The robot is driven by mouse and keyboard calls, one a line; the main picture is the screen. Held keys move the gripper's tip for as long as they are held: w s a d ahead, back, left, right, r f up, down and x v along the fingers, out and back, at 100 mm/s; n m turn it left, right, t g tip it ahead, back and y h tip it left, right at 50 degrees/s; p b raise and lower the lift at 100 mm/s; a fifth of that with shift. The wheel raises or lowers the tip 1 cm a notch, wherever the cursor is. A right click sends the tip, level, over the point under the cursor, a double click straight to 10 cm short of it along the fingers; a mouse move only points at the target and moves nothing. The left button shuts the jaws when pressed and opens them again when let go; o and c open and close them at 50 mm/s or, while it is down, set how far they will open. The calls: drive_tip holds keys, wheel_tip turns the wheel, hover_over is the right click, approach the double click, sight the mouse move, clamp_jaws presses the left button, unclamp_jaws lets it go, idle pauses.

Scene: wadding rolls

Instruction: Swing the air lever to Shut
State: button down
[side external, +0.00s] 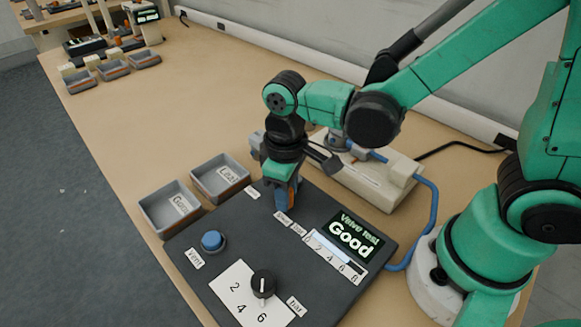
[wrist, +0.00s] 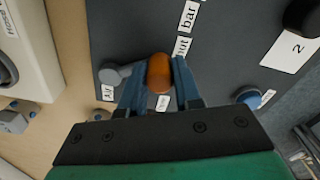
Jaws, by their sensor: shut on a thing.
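The air lever has a grey pivot and arm (wrist: 115,74) and an orange knob (wrist: 159,72) at its end. My gripper (wrist: 159,66) has its blue fingers on either side of the knob, shut on it. In the side external view, my gripper (side external: 287,196) points down at the dark panel (side external: 205,255), and its fingers mostly hide the lever. In the wrist view, the partly hidden Shut label (wrist: 182,47) lies beside the knob on the upper right. Another small label (wrist: 163,103) shows between the fingers, below the knob.
The panel has a blue vent button (side external: 213,241), a black bar dial (side external: 263,284) and a screen (side external: 352,236) reading "Valve Test Good". Two grey trays (side external: 171,209) stand behind the panel. A pale box (side external: 367,184) with a blue hose (side external: 431,215) sits right of my gripper.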

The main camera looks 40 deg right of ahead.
idle(0.3)
drive_tip(key=c, duration=0.6)
unclamp_jaws()
drive_tip(key=shift+r, duration=0.15)
drive_tip(key=shift+r, duration=2.65)
drive_tip(key=d+r+m+t, duration=0.3)
drive_tip(key=d+m+t, duration=0.1)
drive_tip(key=d+t, duration=0.3)
drive_tip(key=shift+d+r+m, duration=0.3)
drive_tip(key=shift+d, duration=0.85)
